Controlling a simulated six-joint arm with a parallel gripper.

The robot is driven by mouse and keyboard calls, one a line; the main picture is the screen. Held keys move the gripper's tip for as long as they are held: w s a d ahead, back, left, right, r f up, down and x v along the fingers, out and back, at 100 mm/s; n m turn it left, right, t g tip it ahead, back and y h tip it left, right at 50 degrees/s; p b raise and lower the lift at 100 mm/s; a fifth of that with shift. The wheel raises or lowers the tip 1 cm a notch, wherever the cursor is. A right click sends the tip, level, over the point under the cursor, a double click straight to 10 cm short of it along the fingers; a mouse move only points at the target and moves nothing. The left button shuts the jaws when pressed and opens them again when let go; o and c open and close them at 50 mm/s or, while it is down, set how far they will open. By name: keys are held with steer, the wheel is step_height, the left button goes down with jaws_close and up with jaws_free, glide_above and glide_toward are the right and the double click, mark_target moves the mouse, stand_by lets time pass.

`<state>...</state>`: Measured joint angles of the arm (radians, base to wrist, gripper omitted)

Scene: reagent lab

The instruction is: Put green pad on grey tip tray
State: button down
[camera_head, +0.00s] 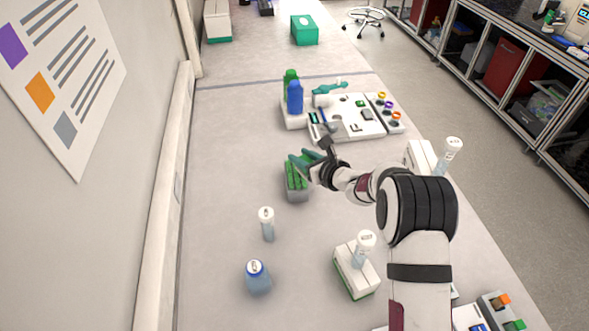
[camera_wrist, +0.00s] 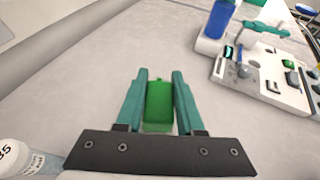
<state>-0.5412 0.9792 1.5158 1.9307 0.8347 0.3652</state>
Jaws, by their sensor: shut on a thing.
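My gripper (camera_head: 302,158) has teal fingers and is in the middle of the bench in the head view. In the wrist view my gripper (camera_wrist: 160,76) is shut on a plain green pad (camera_wrist: 158,106) between the two fingers. In the head view, long green strips (camera_head: 296,178) show just below the fingers, above the grey tip tray (camera_head: 298,196). I cannot tell there whether the pad touches the tray or which green part is the pad. The tray cannot be made out in the wrist view.
A white-capped vial (camera_head: 267,224) and a blue-capped bottle (camera_head: 257,277) stand in front. A white box (camera_head: 357,270) with a vial is at the front right. A white instrument station (camera_head: 350,125) with blue and green bottles is behind. The bench's left side is clear.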

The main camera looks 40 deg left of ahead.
mark_target(294, 178)
steer(key=shift+s+a+f, duration=0.25)
steer(key=shift+a+f, duration=0.65)
steer(key=shift+a, duration=0.2)
steer(key=shift+f, duration=1.8)
steer(key=c, duration=0.5)
jaws_free()
steer(key=shift+f, duration=0.1)
